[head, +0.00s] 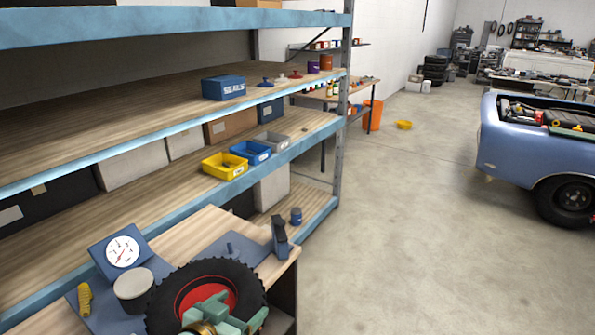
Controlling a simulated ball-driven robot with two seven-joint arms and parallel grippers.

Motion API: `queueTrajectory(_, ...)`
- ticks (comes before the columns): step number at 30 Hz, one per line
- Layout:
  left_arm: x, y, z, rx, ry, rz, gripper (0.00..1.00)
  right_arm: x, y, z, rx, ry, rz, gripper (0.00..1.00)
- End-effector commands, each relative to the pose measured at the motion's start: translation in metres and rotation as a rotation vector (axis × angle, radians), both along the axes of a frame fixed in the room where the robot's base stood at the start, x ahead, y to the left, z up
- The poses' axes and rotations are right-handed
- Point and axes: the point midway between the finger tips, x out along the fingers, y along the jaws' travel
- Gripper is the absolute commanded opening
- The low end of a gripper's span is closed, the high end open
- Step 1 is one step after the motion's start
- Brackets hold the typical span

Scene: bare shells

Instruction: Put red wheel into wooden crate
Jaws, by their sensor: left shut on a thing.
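The red wheel (189,297), a red hub inside a black knobbly tyre, is at the bottom of the head view, over the front of a wooden-topped bench. My left gripper (213,309), green, is in front of the hub and shut on the wheel. The fingertips are partly hidden, and the wheel's lower part is cut off by the gripper and the picture's edge. I cannot tell whether the tyre touches the bench. I see no wooden crate that I can make out. My right gripper is not in view.
On the bench are a dial gauge (122,250), a round tin (134,290), a yellow-handled tool (85,299) and a dark upright tool (280,238). Blue shelving (180,189) with bins stands behind. The concrete floor (400,230) is open to the right, up to a blue car (520,150).

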Motion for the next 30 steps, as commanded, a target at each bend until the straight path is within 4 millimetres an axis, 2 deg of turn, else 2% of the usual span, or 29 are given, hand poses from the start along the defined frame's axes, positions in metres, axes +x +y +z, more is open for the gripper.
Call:
queueTrajectory(1, -0.001, 0.004, 0.0, -0.001, -0.005, 0.029, 0.36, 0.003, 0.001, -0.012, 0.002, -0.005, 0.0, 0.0)
queueTrajectory(5, -0.005, 0.021, 0.007, -0.002, -0.005, 0.125, 0.36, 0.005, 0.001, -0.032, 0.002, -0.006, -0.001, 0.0)
queueTrajectory(9, -0.013, 0.046, 0.01, -0.004, -0.005, 0.251, 0.36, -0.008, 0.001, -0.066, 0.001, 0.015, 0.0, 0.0)
queueTrajectory(14, -0.028, 0.075, 0.004, -0.006, -0.002, 0.382, 0.36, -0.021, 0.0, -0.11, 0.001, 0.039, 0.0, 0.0)
queueTrajectory(18, -0.035, 0.084, -0.007, 0.0, 0.002, 0.412, 0.36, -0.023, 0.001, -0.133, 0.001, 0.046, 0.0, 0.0)
queueTrajectory(23, -0.036, 0.085, -0.022, -0.001, 0.003, 0.417, 0.36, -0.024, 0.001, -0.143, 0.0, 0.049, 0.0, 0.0)
queueTrajectory(30, -0.036, 0.084, -0.021, -0.004, -0.001, 0.415, 0.36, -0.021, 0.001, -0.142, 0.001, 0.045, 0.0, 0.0)
